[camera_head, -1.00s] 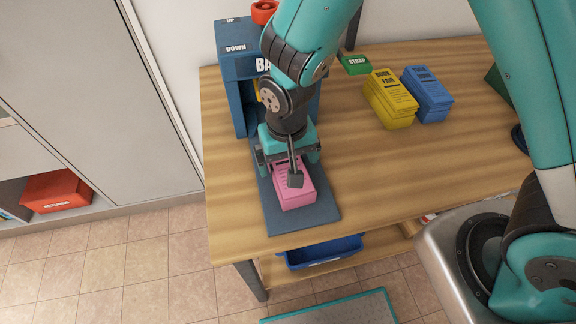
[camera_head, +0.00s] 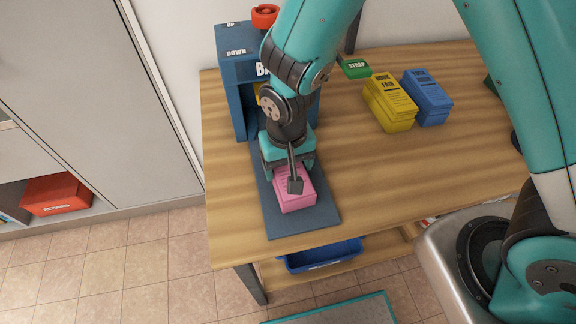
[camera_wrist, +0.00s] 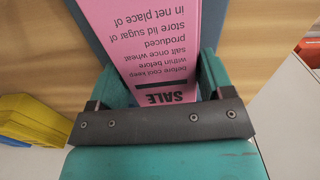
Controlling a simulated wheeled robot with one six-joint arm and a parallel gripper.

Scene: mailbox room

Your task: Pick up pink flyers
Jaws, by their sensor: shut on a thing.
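The pink flyers (camera_head: 297,197) form a stack on the blue-grey mat in front of the blue machine. In the wrist view the pink flyers (camera_wrist: 150,50) show printed text and the word SALE, between the two teal fingers. My gripper (camera_head: 289,165) reaches down over the stack's back end and is shut on it. In the wrist view my gripper (camera_wrist: 155,90) has one finger at each side of the stack. The stack appears to rest on the mat; its underside is hidden.
The blue machine (camera_head: 232,72) stands behind my gripper. Yellow flyers (camera_head: 388,103), blue flyers (camera_head: 428,98) and a green STRAP block (camera_head: 355,68) are further right on the wooden table (camera_head: 430,165). A blue bin (camera_head: 322,256) is below. The table's middle is clear.

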